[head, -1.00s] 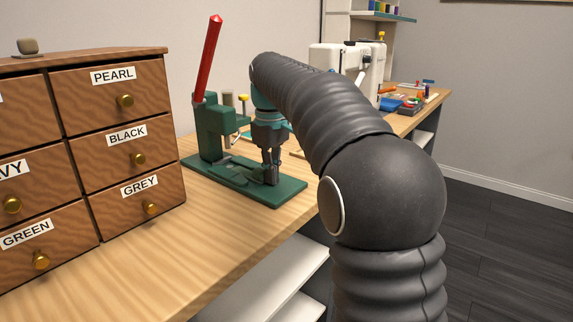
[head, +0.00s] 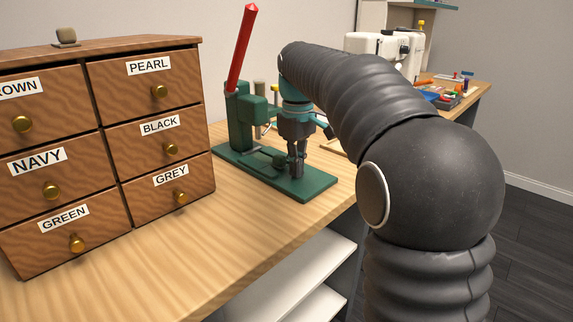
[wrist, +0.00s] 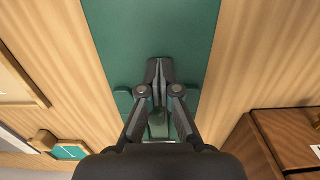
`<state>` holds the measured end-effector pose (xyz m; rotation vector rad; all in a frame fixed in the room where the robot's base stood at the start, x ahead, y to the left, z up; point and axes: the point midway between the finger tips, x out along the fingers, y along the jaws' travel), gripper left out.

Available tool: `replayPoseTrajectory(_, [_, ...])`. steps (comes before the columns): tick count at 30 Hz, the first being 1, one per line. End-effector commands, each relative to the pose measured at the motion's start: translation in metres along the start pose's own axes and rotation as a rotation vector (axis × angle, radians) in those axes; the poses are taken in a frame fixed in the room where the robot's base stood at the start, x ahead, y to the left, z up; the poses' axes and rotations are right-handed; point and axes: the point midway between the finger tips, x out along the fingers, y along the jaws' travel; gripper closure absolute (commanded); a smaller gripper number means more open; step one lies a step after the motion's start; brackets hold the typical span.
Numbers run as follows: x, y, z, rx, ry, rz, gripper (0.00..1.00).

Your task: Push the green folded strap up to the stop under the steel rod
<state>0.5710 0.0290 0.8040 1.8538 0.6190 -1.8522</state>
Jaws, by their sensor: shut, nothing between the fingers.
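The green press (head: 239,122) with a red lever stands on a flat green base on the bench. A steel rod (head: 257,131) hangs from its head. My gripper (head: 298,172) points down over the front part of the base, shut and empty. A green piece, apparently the folded strap (head: 272,158), lies on the base between my fingers and the press. In the wrist view my gripper (wrist: 160,70) is over the green base, and part of the strap (wrist: 158,126) shows between the finger links. The stop is hidden, and I cannot tell whether the fingertips touch the strap.
A wooden drawer cabinet (head: 110,135) with labelled fronts stands on the left. A white sewing machine (head: 383,45) and several small coloured items stand behind my arm. Bare bench top (head: 235,225) lies in front of the base.

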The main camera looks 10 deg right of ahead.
Motion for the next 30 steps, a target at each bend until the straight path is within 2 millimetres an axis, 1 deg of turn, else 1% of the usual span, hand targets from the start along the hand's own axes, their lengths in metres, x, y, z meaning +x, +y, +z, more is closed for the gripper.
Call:
replayPoseTrajectory(1, [0.000, 0.000, 0.007, 0.000, 0.001, 0.001, 1.00])
replayPoseTrajectory(3, [-0.015, 0.000, 0.003, -0.003, 0.002, 0.002, 1.00])
replayPoseTrajectory(5, [-0.025, -0.002, 0.002, -0.006, 0.002, 0.002, 1.00])
replayPoseTrajectory(12, [-0.067, -0.005, -0.001, -0.014, 0.001, 0.002, 1.00])
replayPoseTrajectory(16, [-0.086, -0.005, 0.000, -0.013, 0.000, 0.001, 1.00])
replayPoseTrajectory(19, [-0.094, -0.005, 0.000, -0.012, -0.001, 0.001, 1.00])
replayPoseTrajectory(23, [-0.100, -0.006, 0.003, -0.006, 0.001, 0.002, 1.00])
replayPoseTrajectory(26, [-0.101, -0.009, 0.013, 0.017, 0.017, 0.012, 1.00])
replayPoseTrajectory(29, [-0.099, -0.018, 0.030, 0.063, 0.047, 0.031, 1.00])
replayPoseTrajectory(30, [-0.098, -0.023, 0.039, 0.086, 0.063, 0.040, 1.00])
